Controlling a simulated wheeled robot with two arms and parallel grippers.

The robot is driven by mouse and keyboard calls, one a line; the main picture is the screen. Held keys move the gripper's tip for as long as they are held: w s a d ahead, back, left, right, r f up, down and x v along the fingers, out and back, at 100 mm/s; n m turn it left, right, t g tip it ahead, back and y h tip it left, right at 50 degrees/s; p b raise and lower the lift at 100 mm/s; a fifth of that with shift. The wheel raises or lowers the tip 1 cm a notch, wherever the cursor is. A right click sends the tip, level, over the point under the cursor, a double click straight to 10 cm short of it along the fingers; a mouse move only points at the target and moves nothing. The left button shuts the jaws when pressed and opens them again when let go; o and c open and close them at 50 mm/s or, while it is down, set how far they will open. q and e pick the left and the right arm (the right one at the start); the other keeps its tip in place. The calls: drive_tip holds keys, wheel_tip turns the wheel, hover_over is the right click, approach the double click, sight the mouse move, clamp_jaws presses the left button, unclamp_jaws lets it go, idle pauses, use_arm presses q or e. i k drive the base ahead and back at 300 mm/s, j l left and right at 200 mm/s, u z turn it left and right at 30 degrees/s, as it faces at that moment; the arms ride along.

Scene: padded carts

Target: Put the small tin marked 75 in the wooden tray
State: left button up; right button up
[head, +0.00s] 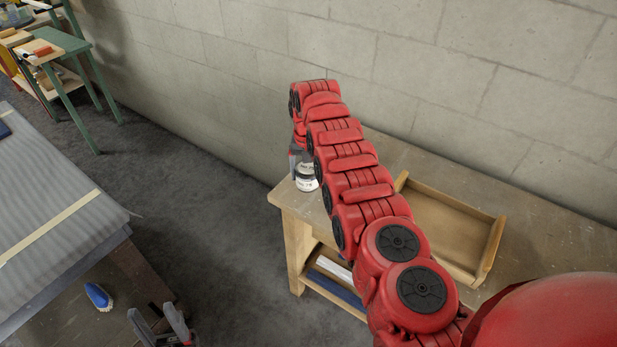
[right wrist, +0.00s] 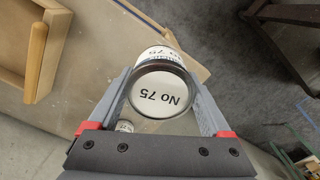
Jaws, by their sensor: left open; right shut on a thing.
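The small tin, with a white lid reading "No 75" and a white side label, is between the fingers of my right gripper in the right wrist view (right wrist: 160,98). My right gripper (right wrist: 158,100) is shut on it. In the head view the tin (head: 307,183) shows below my red right arm, near the left corner of the wooden table; I cannot tell whether it touches the top. The wooden tray (head: 490,250) lies on the table to the right, partly hidden by my arm. Its rim also shows in the right wrist view (right wrist: 44,55). My left gripper (head: 160,322) is open and empty at the bottom.
The wooden table (head: 288,198) stands against a block wall, with a lower shelf. A small pale thing (right wrist: 124,126) shows beside the tin. A grey-covered surface (head: 50,210), a blue brush (head: 98,297) and a green stand (head: 62,50) are at the left.

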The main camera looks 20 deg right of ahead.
sight(441, 217)
drive_tip(key=l+z, duration=0.3)
drive_tip(key=l, duration=0.7)
drive_tip(key=l+z, duration=0.3)
drive_tip(key=l, duration=0.65)
drive_tip(key=i, duration=0.05)
